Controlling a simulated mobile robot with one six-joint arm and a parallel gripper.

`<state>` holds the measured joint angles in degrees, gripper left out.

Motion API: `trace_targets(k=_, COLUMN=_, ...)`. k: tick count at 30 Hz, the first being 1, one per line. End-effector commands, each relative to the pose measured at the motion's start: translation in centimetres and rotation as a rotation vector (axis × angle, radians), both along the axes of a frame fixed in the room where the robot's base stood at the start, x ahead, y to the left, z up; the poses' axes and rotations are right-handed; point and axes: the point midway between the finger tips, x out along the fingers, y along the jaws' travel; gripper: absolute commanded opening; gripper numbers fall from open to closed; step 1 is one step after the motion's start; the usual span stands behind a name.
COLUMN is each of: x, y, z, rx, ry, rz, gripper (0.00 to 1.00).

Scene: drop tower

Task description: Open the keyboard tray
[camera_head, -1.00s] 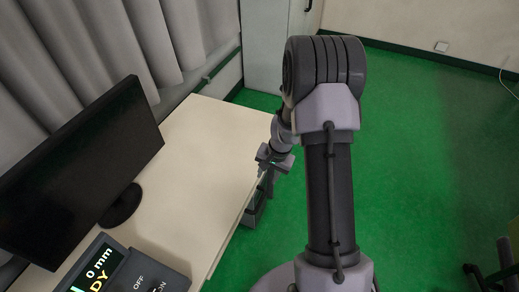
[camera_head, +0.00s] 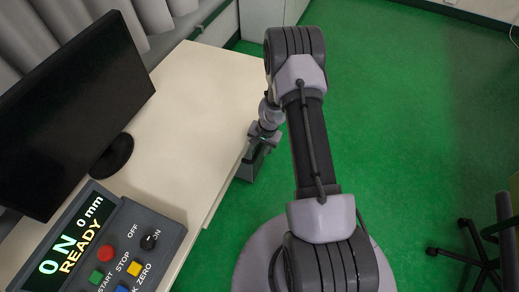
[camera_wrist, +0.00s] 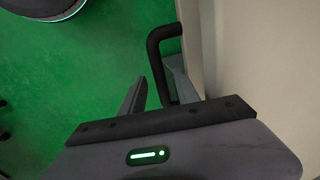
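A black bar handle (camera_wrist: 162,36) shows in the wrist view, standing out from a pale vertical panel (camera_wrist: 189,40), which looks like the tray front. My gripper (camera_wrist: 157,82) is open, with one finger on each side of the handle's long bar. I cannot tell whether either finger touches it. In the head view my gripper (camera_head: 262,137) is at the right edge of the cream desk (camera_head: 190,110), low beside it. The keyboard tray itself is mostly hidden under the desk there.
A black monitor (camera_head: 70,110) and a control console (camera_head: 118,235) with a READY display stand on the desk. Grey curtains hang behind. A chair base (camera_head: 465,252) is at the right. Green floor is clear between.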

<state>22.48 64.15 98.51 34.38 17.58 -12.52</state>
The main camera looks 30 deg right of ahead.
Motion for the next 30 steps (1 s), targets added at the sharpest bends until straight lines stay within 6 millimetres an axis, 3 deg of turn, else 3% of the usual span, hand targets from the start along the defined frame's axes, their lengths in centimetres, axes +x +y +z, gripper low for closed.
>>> trace_targets(k=7, x=0.03, y=0.02, z=-0.06, rx=0.000, ry=0.000, rz=0.000, gripper=0.38)
trace_targets(k=13, x=0.02, y=0.02, z=-0.06, rx=0.000, ry=0.000, rz=0.000, gripper=0.01)
trace_targets(k=30, x=0.02, y=0.01, z=-0.06, rx=0.000, ry=0.000, rz=0.000, gripper=0.00)
